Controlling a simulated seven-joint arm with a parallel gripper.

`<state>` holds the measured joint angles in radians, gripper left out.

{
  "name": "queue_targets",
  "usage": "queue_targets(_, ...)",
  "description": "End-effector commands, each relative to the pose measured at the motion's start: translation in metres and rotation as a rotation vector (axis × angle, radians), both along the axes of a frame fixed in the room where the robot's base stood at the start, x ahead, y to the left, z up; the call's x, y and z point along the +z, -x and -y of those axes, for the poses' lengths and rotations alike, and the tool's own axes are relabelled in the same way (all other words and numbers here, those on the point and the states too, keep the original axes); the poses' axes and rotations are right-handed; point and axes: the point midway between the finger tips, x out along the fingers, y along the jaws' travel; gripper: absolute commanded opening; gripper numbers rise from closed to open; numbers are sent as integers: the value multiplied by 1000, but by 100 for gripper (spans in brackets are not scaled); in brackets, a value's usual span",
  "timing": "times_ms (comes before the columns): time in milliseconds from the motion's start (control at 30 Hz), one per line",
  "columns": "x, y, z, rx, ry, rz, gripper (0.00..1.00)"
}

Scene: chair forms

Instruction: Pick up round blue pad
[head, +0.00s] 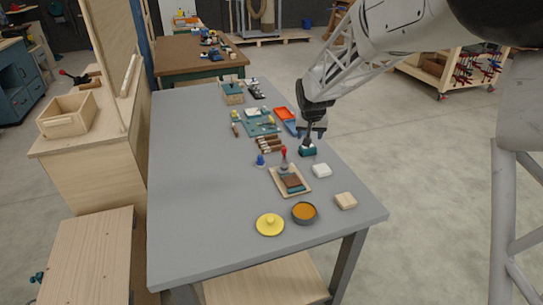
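No clearly round blue pad can be made out on the grey table (200,190). A small blue object (260,160) stands left of the middle; its shape is too small to tell. My gripper (308,146) points down near the table's right edge, directly at a dark teal object (307,151). I cannot tell whether the fingers touch or hold it, or whether they are open or shut.
A yellow lid (270,224), dark orange-filled bowl (304,212) and wooden block (346,201) lie nearer. The table's left side is clear.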

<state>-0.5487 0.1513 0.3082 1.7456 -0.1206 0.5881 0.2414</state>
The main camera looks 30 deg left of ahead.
Motion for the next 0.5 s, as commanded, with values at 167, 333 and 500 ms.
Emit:
queue_targets(167,-37,-13,-63,43,-6,7,57)
queue_targets(333,-73,-20,-120,81,-15,14,57)
queue_targets(500,-103,-21,-165,112,-21,21,57)
